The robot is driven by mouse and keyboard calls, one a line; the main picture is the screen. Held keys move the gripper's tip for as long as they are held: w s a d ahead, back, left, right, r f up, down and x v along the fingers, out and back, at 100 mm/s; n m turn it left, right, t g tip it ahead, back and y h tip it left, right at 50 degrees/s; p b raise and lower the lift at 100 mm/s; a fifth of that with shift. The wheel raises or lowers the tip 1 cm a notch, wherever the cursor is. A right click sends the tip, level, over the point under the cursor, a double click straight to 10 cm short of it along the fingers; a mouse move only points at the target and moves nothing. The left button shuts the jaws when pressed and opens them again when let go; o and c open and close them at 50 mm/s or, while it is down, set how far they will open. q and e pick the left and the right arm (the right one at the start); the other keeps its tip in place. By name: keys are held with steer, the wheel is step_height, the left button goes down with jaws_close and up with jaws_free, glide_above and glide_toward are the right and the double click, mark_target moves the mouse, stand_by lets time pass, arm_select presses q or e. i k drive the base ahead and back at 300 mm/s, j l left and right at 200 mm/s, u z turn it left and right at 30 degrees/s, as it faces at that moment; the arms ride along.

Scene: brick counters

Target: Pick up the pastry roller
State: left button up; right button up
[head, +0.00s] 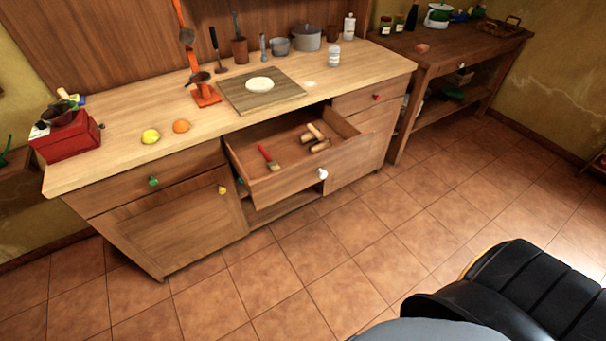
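An open drawer (337,161) sticks out from the front of the wooden counter. Inside it, toward the right, lie small light wooden pieces with rounded ends (316,132). They look like a pastry roller, but they are too small to tell whether they are one thing or two. A thin red-handled tool (267,156) lies to their left in the same drawer. Neither of my grippers is in view.
The counter top (115,140) holds a lemon (151,136), an orange (181,126), a cutting board (238,98), a red box (66,139) and pots (307,38). The drawer juts over the tiled floor (330,235), which is clear in front. A side table (455,50) stands at right.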

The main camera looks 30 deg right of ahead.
mark_target(312, 129)
steer(key=i+l+z, duration=0.25)
steer(key=i, duration=0.15)
steer(key=i+z, duration=0.3)
steer(key=i+j, duration=0.05)
steer(key=i, duration=0.05)
